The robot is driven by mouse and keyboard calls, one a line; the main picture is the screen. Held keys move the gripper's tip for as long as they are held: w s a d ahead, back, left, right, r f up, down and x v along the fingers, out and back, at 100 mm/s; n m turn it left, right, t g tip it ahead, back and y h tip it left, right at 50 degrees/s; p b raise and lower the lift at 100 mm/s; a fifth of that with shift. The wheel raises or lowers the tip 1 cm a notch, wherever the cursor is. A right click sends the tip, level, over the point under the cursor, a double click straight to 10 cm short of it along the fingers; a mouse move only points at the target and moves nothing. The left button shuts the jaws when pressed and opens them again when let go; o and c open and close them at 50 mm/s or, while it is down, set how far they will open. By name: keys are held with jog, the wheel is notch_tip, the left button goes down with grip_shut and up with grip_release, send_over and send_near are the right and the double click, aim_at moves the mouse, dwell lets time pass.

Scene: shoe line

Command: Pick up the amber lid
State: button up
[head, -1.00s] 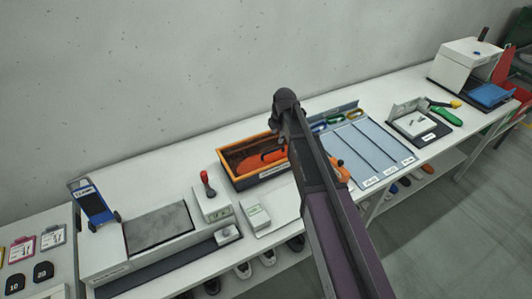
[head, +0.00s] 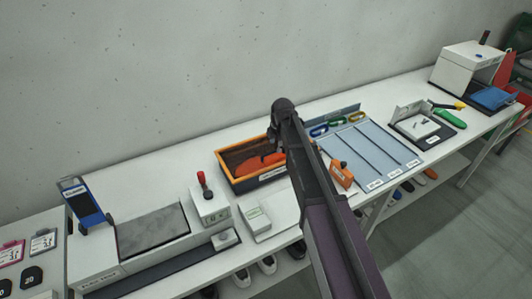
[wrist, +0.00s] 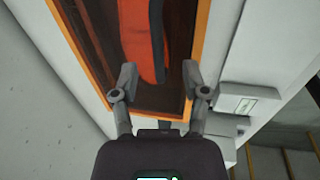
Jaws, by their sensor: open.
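The amber lid looks like the orange-rimmed, brown-tinted cover (head: 236,146) on a dark open-looking box at mid-bench; I cannot tell for sure where lid and box part. In the wrist view its orange rim (wrist: 80,55) runs down both sides of the brown area. An orange-red shoe-like item (head: 262,161) lies within the rim, and also shows in the wrist view (wrist: 140,40). My gripper (wrist: 160,80) is open and empty, its fingers spread over the near end of the rim. In the head view my gripper (head: 274,145) hangs beside my arm, above the box's right part.
A white device with a red-knobbed lever (head: 205,190) stands left of the box, with a small white box (head: 257,217) in front. The wall (head: 150,80) is behind the bench.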

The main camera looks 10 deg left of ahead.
aim_at(273, 152)
jog(key=shift+w+a+f+b, duration=0.1)
jog(key=shift+a+f+b, duration=0.05)
jog(key=shift+f+b, duration=0.7)
jog(key=shift+w+a+f+b, duration=0.15)
jog(key=shift+f+b, duration=0.7)
jog(key=shift+w+a+f+b, duration=0.1)
jog(key=shift+a+f+b, duration=0.05)
jog(key=shift+f+b, duration=0.7)
grip_shut()
